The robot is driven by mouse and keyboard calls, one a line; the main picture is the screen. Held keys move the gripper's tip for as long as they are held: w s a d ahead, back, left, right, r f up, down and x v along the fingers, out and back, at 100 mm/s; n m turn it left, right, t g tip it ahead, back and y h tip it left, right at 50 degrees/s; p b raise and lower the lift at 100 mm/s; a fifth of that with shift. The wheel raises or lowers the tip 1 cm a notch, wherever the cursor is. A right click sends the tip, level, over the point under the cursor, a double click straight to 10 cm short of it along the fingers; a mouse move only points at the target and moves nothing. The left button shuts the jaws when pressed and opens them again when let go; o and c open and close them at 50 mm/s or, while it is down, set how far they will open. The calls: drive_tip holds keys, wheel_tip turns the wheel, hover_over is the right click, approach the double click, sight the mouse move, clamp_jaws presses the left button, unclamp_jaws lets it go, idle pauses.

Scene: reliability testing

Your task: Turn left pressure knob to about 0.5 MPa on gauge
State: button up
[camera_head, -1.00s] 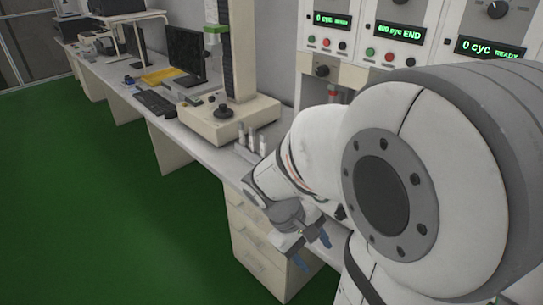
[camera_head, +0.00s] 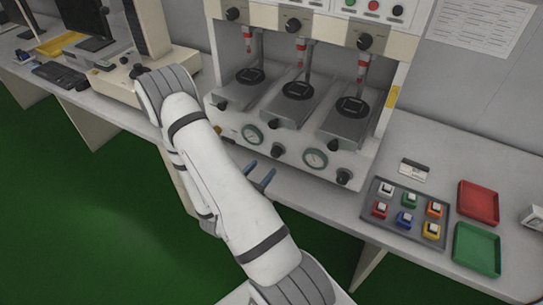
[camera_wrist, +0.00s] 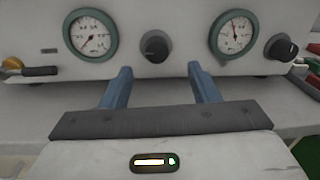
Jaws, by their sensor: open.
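The left pressure knob (camera_wrist: 155,47) is round and black, on the machine's front panel between two green-rimmed gauges; the head view shows it too (camera_head: 277,149). The left gauge (camera_wrist: 90,35) (camera_head: 252,134) has its needle toward the lower left, near the low end; its numbers are too small to read surely. My gripper (camera_wrist: 159,70) has its two blue fingers apart, with nothing between them. In the wrist view the fingers point toward the panel, and the knob appears between and just above their tips. In the head view my gripper (camera_head: 260,174) is in front of the panel, apart from the knob.
A right gauge (camera_wrist: 233,35) and right knob (camera_wrist: 281,48) sit beside the left pair. An orange-and-black handle (camera_wrist: 28,70) is at the left. A block tray (camera_head: 378,222), red tray (camera_head: 478,203) and green tray (camera_head: 477,249) lie on the bench at right.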

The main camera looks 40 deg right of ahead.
sight(274, 155)
drive_tip(key=shift+w+d+f, duration=0.1)
drive_tip(key=shift+f, duration=0.1)
drive_tip(key=p+x, duration=0.1)
drive_tip(key=x, duration=0.6)
drive_tip(key=shift+w+d+p, duration=0.15)
drive_tip(key=shift+d+p, duration=0.05)
drive_tip(key=shift+p, duration=0.15)
drive_tip(key=shift+f, duration=0.1)
drive_tip(key=shift+c, duration=0.5)
